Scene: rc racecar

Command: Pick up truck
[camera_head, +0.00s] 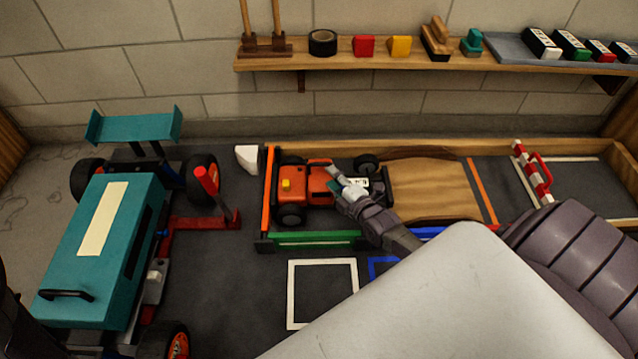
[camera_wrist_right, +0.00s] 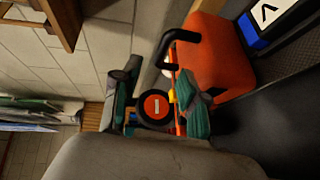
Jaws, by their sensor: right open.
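The orange truck (camera_head: 317,187) with black wheels stands at the left end of the walled track area in the head view. My right gripper (camera_head: 340,187) is at its right side, close over it. In the right wrist view the truck's orange body (camera_wrist_right: 222,62) and a black bar are just beyond the open fingers of my right gripper (camera_wrist_right: 157,98), which have teal pads. A round orange-red disc with a white dash shows between the fingers. I cannot tell whether they touch the truck. My left gripper is not in view.
A large teal racecar (camera_head: 130,265) stands on the left by a red jack (camera_head: 213,200). A wooden ramp (camera_head: 432,188), a green barrier (camera_head: 312,239) and a striped red-white gate (camera_head: 532,172) are around the truck. A shelf (camera_head: 340,62) with small items runs along the wall behind.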

